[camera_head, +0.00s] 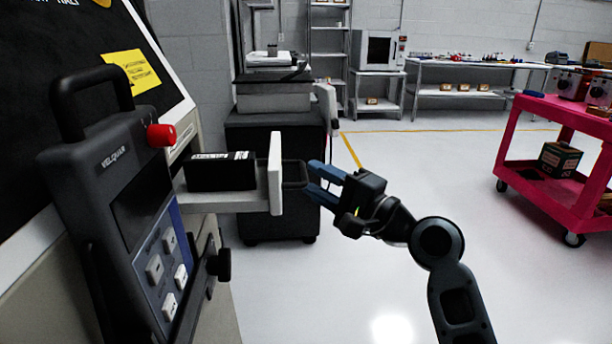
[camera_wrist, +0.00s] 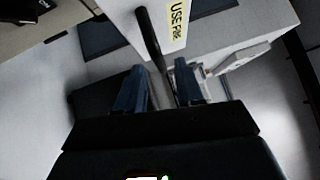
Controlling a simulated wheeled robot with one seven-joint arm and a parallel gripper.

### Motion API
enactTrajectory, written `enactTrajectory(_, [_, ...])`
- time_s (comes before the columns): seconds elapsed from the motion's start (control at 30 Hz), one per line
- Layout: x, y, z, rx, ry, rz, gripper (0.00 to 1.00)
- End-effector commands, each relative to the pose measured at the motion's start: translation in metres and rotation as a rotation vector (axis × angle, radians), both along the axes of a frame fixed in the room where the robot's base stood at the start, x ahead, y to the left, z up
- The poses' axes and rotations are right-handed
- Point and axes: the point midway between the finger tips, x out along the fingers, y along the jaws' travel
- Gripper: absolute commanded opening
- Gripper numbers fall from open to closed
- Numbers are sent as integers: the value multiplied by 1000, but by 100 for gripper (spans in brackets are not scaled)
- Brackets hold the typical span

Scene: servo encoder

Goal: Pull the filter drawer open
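The filter drawer (camera_head: 230,203) is a pale tray standing pulled out of the machine, with a white front panel (camera_head: 275,174). A dark box with a white-lettered edge (camera_head: 222,174) sits in it. A black loop handle (camera_head: 296,162) sticks out from the front panel. My gripper (camera_head: 309,177) is at the handle's outer end, its two blue fingers apart. In the wrist view the dark handle bar (camera_wrist: 149,42) runs between my gripper's fingers (camera_wrist: 160,80), with visible gaps beside it. Contact with either finger cannot be made out.
A grey control unit (camera_head: 120,165) with a red knob (camera_head: 161,135) and buttons stands at the left, close to the drawer. A dark cabinet (camera_head: 272,150) stands behind the drawer. A pink cart (camera_head: 507,140) is at the right. The floor between is clear.

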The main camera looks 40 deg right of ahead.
Motion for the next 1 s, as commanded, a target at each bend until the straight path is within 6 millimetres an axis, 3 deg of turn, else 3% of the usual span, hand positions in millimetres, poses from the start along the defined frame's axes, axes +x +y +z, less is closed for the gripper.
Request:
enactTrajectory(0.1, [-19, -3, -4, 2, 2, 0, 37])
enactTrajectory(0.3, [-35, -5, -6, 0, 2, 0, 37])
enactTrajectory(0.87, [-37, -5, -5, 0, 1, 1, 37])
enactTrajectory(1.0, [-40, -1, -13, -12, 15, -9, 37])
